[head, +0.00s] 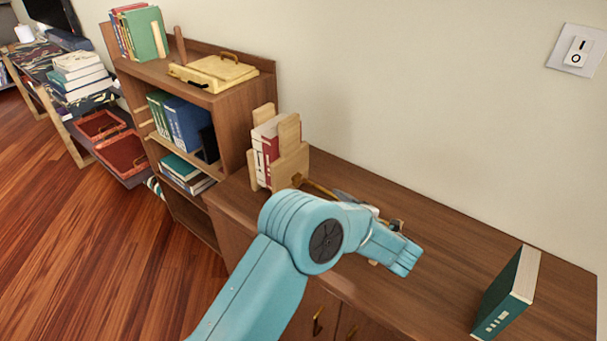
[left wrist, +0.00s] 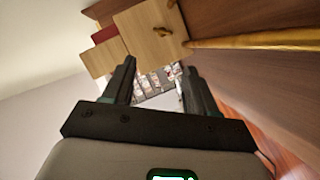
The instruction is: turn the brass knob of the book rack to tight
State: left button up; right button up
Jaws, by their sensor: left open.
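The wooden book rack (head: 291,163) stands on the brown cabinet top at the end against the shelf, holding white and red books (head: 266,148). Its brass knob (head: 297,180) is on the side facing my arm. In the left wrist view the rack (left wrist: 146,30) is ahead, with the brass knob (left wrist: 163,34) on its pale wooden face. My left gripper (left wrist: 160,66) is open, with nothing between its fingers; it points toward the rack, apart from the knob. In the head view my left arm hides most of this gripper. My right gripper is not in view.
A yellowish rod (head: 320,188) extends right from near the knob; it also shows in the left wrist view (left wrist: 250,40). A green book (head: 508,290) stands upright at the cabinet's right. The bookshelf (head: 237,110) rises left of the rack. Cabinet top between rod and green book is mostly clear.

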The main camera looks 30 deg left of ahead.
pick_arm(q)
jog(key=p, duration=0.2)
send_near(298, 181)
jog(key=shift+m, duration=0.3)
jog(key=x, duration=0.7)
jog(key=shift+w+a, duration=0.2)
jog(key=shift+a, duration=0.15)
jog(key=c, duration=0.8)
